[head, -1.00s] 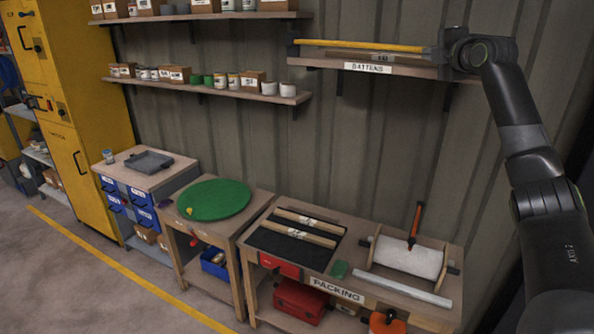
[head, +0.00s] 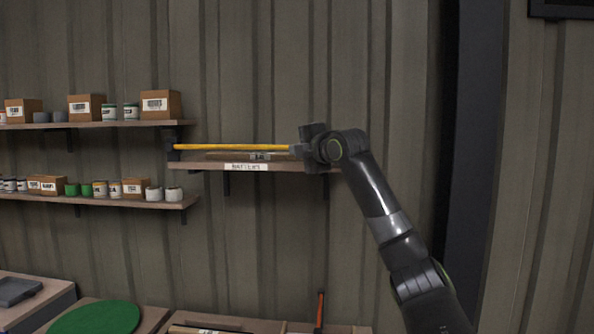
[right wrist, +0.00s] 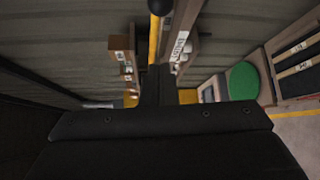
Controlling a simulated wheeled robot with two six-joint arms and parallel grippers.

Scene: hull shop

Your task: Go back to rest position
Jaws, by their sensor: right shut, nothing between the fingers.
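My right gripper (head: 303,149) is at the right end of the battens shelf (head: 205,165), level with the space just above the board. It is shut with nothing held. My left gripper is in neither view.
A thin batten (head: 235,156) lies on the shelf, above its label (head: 246,167). Two shelves with boxes (head: 160,104) and tins (head: 174,194) are at the left. A green disc (head: 95,318) and bench tops lie below. The ribbed wall (head: 270,60) stands close behind.

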